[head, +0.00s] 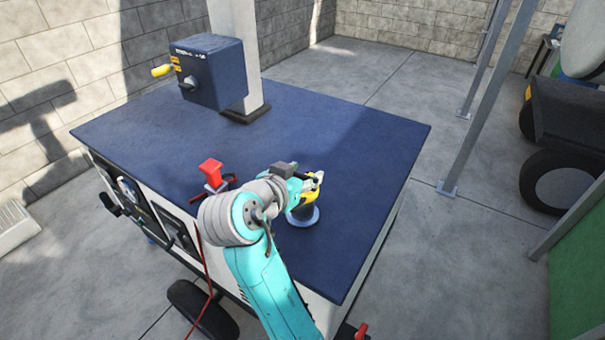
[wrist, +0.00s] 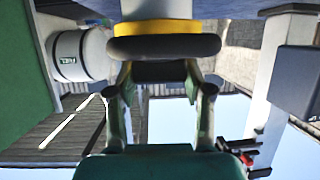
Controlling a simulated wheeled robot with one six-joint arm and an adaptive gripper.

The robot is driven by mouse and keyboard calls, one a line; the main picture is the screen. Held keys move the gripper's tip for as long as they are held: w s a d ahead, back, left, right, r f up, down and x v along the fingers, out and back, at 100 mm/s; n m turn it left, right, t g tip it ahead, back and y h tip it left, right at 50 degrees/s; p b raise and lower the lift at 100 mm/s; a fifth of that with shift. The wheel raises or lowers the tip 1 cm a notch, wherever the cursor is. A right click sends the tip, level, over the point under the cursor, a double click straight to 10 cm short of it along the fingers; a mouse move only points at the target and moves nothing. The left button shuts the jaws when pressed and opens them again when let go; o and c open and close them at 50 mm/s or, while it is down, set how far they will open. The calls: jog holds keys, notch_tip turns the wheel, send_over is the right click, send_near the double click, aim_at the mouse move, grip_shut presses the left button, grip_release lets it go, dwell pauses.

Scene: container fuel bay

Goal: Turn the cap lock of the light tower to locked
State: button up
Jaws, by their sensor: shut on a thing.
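The light tower (head: 130,135) is a cart with a dark blue top. Its filler cap (head: 303,209), yellow and black above a pale round collar (head: 303,221), stands near the right front part of that top. My gripper (head: 311,186) is at the cap and hides much of it in the head view. In the wrist view my gripper (wrist: 164,78) has its two fingers closed on the dark part of the cap (wrist: 164,46), with a yellow band and pale neck beyond. I cannot read the lock's position from these frames.
A red-handled part (head: 210,171) stands on the top, left of my arm. A blue control box (head: 212,73) and a pale mast (head: 236,45) rise at the back. Grey posts (head: 482,95) and a dark wheeled machine (head: 563,178) stand to the right. Floor between is clear.

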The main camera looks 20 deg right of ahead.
jog(key=shift+m+g+h, duration=0.3)
jog(key=shift+m+g, duration=0.2)
jog(key=shift+g, duration=0.1)
jog(key=o, duration=1.2)
jog(key=v, duration=1.2)
jog(key=shift+f, duration=0.1)
jog(key=shift+s+a, duration=0.1)
